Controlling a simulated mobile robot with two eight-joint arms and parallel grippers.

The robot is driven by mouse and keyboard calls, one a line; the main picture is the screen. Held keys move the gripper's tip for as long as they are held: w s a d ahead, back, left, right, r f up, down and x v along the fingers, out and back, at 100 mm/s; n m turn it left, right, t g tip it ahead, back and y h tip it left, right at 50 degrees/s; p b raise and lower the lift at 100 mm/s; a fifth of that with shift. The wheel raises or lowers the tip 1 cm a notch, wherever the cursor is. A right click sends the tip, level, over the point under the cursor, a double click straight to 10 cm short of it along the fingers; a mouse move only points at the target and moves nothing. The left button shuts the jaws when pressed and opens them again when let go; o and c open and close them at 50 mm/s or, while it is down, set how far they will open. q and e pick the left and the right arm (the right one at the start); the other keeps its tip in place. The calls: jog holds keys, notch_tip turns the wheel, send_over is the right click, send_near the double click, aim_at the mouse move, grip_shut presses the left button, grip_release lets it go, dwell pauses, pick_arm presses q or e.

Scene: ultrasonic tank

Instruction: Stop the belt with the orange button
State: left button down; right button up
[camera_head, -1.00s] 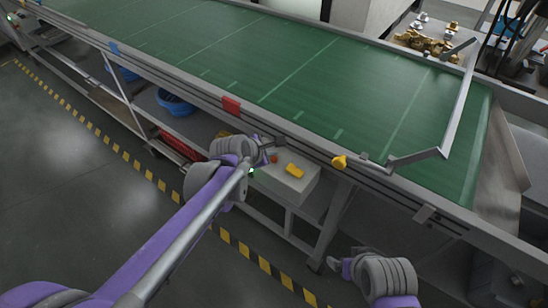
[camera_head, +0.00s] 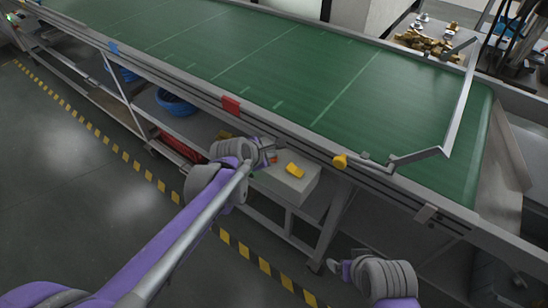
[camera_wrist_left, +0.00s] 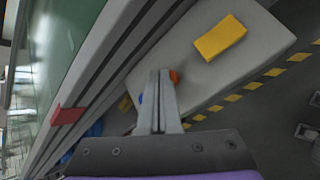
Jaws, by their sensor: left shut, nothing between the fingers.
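The orange button (camera_head: 273,158) is a small orange-red spot on a pale grey box (camera_head: 300,186) beside the conveyor frame. It also shows in the left wrist view (camera_wrist_left: 174,77), at the right edge of my fingertips and partly hidden by them. My left gripper (camera_head: 268,150) is shut and empty, with its tips at the button; I cannot tell whether they touch it. The shut fingers also show in the left wrist view (camera_wrist_left: 160,76). The green belt (camera_head: 290,75) runs behind the box. My right gripper (camera_head: 336,266) is low at the front, away from the box; its jaw state is unclear.
A yellow block (camera_head: 295,170) sits on the box near the button. The conveyor's side rail carries a red block (camera_head: 231,105) and a yellow knob (camera_head: 340,161). A blue basket (camera_head: 176,102) stands below. Brass parts (camera_head: 428,43) lie beyond the belt. The floor at left is clear.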

pick_arm(q)
jog(key=shift+f, duration=0.3)
jog(key=shift+r, duration=0.2)
dwell(0.3)
jog(key=shift+r+p, duration=0.45)
jog(key=shift+r, duration=0.2)
jog(key=shift+r, duration=0.1)
notch_tip(320, 180, up, 5)
jog(key=p, duration=0.3)
dwell(0.3)
dwell(0.4)
